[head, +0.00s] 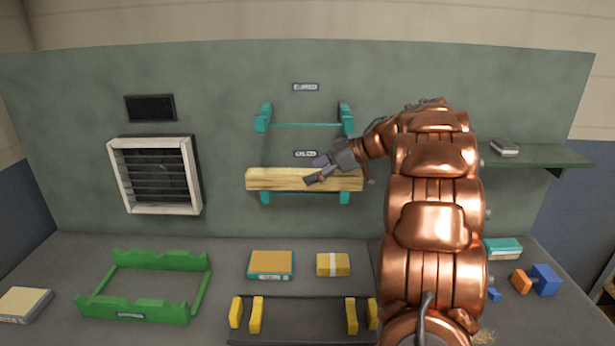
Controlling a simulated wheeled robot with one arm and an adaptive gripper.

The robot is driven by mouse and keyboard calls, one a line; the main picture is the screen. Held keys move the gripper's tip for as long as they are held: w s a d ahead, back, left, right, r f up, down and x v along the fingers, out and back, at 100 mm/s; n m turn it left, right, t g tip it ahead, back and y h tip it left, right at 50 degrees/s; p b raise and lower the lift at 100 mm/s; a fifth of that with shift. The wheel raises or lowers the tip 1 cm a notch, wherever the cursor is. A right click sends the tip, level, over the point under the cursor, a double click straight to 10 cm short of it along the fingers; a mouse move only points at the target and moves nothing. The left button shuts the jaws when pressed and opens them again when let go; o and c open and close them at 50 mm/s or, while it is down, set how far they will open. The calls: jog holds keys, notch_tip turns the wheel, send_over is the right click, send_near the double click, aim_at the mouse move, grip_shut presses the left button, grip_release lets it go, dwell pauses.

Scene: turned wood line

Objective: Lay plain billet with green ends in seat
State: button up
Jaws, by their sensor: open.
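A long, pale wooden billet (280,180) lies level across the lower teal wall rack (346,197). No green shows on the part of its ends that I can see. My gripper (312,172) is open, with its fingers pointing left in front of the right half of the billet; I cannot tell whether they touch it. A green frame with notched rails (147,309) sits on the table at left, empty. Two pairs of yellow uprights (255,315) stand at the front on a dark base, with nothing across them. I cannot tell which is the seat.
An empty upper teal rack (264,117) hangs above the billet. An orange-topped block (271,264) and a yellow block (333,264) lie on the table behind the uprights. A wall shelf (540,155) is at right, with blue and orange blocks (543,279) below.

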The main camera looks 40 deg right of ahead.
jog(key=b+v, duration=0.1)
jog(key=v, duration=0.8)
jog(key=shift+s+d+b, duration=0.1)
jog(key=shift+s+b, duration=0.1)
jog(key=shift+b, duration=0.1)
